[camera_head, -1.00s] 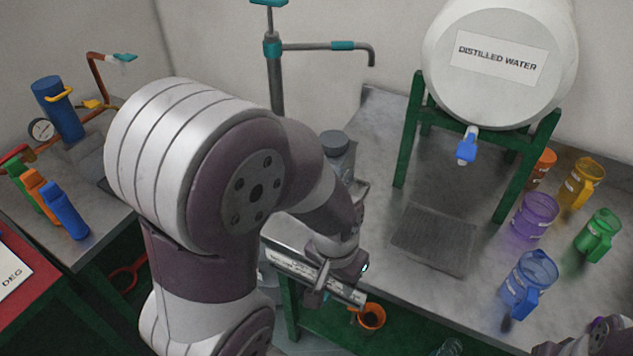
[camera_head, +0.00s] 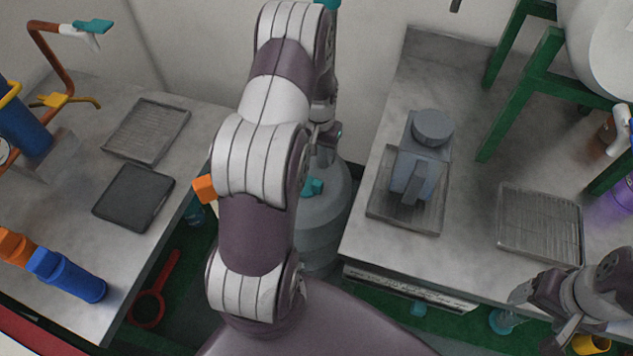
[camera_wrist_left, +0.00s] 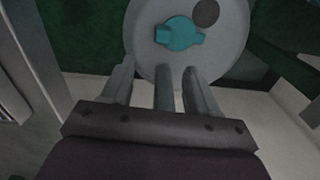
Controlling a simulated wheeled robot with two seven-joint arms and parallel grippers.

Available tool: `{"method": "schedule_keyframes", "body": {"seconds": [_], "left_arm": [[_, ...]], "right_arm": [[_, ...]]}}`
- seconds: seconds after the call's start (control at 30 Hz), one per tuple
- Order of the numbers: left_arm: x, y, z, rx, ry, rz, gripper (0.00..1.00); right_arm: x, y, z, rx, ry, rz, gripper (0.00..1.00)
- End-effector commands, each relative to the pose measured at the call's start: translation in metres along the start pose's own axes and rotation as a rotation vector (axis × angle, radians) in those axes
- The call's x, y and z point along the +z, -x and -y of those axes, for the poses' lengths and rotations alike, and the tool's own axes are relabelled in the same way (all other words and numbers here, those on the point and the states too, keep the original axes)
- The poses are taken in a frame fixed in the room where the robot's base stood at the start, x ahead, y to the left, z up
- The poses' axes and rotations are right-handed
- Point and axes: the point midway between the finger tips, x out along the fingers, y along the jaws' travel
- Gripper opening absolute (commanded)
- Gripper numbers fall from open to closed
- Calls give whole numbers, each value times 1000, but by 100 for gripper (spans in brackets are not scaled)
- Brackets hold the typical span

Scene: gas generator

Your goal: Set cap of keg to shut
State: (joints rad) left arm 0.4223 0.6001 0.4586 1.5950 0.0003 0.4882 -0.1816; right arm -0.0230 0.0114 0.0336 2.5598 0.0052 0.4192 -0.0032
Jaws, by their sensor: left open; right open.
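The keg (camera_head: 325,222) is a grey ribbed cylinder standing in the gap between the two benches, partly hidden behind my left arm. Its teal cap (camera_head: 312,187) shows beside the arm. In the left wrist view the pale round keg top (camera_wrist_left: 150,14) carries the teal cap (camera_wrist_left: 180,34), with a dark disc beside it. My left gripper (camera_wrist_left: 155,78) is open and empty, its fingertips just short of the cap in that picture. In the head view my left gripper (camera_head: 326,140) is above the keg, partly hidden. My right gripper (camera_head: 530,318) is open and empty at the lower right.
The right bench holds a grey lidded container (camera_head: 422,155), a drain grate (camera_head: 540,226) and a green stand (camera_head: 520,95). The left bench holds two trays (camera_head: 135,197) and blue and orange bottles (camera_head: 65,275). Bench edges flank the keg closely.

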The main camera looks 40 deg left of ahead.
Motion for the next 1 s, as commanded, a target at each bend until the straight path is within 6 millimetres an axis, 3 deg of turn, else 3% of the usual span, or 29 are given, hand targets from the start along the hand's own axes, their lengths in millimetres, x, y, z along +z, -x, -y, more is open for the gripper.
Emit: {"method": "schedule_keyframes", "body": {"seconds": [0.1,0.4,0.53,0.7,0.97,1.0], "left_arm": [[-3,-23,10,1,12,5,60],[-3,-96,9,0,11,5,60],[-4,-120,9,0,11,3,60],[-4,-134,9,-1,11,-1,60],[-4,-136,9,-1,11,-1,60],[-4,-136,9,-1,11,0,53]], "right_arm": [[0,-1,0,0,0,0,76],[0,-2,0,0,0,0,76],[0,-2,0,0,0,-1,76],[0,-3,0,0,0,-1,76],[0,-3,0,0,0,0,76],[0,-3,0,0,0,-1,76]]}}
